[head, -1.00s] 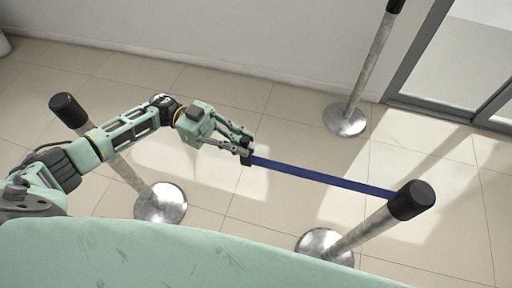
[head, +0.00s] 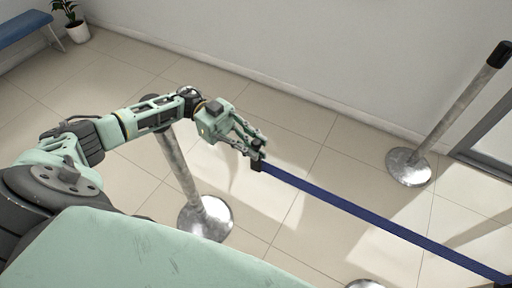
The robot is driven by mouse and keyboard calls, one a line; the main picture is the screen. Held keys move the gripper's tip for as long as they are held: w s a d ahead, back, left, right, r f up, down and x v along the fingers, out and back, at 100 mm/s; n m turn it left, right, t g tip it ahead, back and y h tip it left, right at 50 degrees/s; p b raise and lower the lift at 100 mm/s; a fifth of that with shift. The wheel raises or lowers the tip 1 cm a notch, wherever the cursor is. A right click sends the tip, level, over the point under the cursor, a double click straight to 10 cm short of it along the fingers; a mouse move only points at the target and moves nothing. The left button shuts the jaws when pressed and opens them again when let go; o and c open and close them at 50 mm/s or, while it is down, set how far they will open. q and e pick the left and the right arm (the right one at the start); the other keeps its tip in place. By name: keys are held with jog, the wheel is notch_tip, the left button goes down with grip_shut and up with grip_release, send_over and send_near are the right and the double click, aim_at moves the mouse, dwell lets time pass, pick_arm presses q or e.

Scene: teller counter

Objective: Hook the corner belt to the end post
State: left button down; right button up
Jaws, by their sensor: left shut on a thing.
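The blue belt (head: 375,217) stretches from my left gripper (head: 258,152) down to the lower right, where its far end meets a dark post top (head: 503,282) at the picture's edge. My left gripper is shut on the belt's dark end clip (head: 257,164) and holds it above the floor. A post (head: 184,178) with a round metal base (head: 206,219) stands behind my left arm, which hides its top. Another post (head: 460,107) with a black top stands at the right, apart from the belt. I cannot tell which is the end post. My right gripper is not in view.
A blue bench (head: 28,27) and a potted plant (head: 75,27) stand at the far upper left. A white wall (head: 290,40) runs along the back, with a glass door frame (head: 487,145) at the right. Tiled floor between the posts is clear. Another metal base (head: 365,284) shows at the bottom.

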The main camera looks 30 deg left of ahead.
pick_arm(q)
jog(key=shift+s+f, duration=0.2)
jog(key=shift+f, duration=0.05)
jog(key=c, duration=1.8)
grip_release()
jog(key=shift+s+r, duration=0.1)
jog(key=shift+r, duration=0.05)
jog(key=shift+c, duration=0.2)
jog(key=shift+r, duration=0.25)
notch_tip(320, 180, up, 10)
jog(key=shift+f, duration=0.2)
